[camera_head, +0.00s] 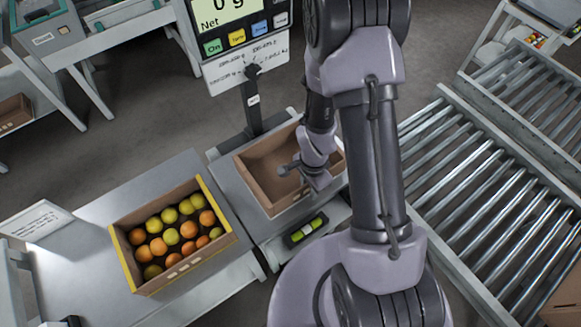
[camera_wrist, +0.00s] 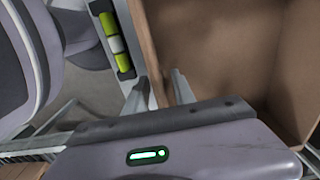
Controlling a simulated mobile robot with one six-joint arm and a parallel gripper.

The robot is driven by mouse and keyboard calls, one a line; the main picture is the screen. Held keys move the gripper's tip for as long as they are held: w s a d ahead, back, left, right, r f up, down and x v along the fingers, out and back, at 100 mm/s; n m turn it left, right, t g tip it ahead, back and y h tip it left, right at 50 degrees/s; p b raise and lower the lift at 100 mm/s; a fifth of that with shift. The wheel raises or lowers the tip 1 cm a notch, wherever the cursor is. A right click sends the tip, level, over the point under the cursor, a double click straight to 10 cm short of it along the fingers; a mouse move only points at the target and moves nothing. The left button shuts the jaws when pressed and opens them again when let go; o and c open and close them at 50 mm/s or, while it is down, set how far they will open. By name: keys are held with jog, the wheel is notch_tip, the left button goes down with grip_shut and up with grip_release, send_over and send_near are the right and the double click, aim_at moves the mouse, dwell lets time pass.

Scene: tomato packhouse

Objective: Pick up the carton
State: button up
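An empty brown carton (camera_head: 262,166) sits on the weighing scale, open side up. My gripper (camera_head: 316,182) is down at its near right wall, with the arm hiding part of the carton. In the wrist view the carton (camera_wrist: 215,45) fills the upper right. My gripper (camera_wrist: 160,88) points at the wall there, one finger outside it and one inside. The fingers look apart, with a small gap between the wall and the inner finger; firm contact is not visible.
The scale display (camera_head: 236,8) reads 0 g net. A yellow-rimmed box (camera_head: 124,258) of orange and yellow-green tomatoes stands on the table at left. A green spirit level (camera_head: 306,230) lies just in front of the carton. Roller conveyors (camera_head: 480,190) run along the right.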

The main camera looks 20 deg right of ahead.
jog(key=shift+r, duration=0.1)
grip_shut()
dwell(1.2)
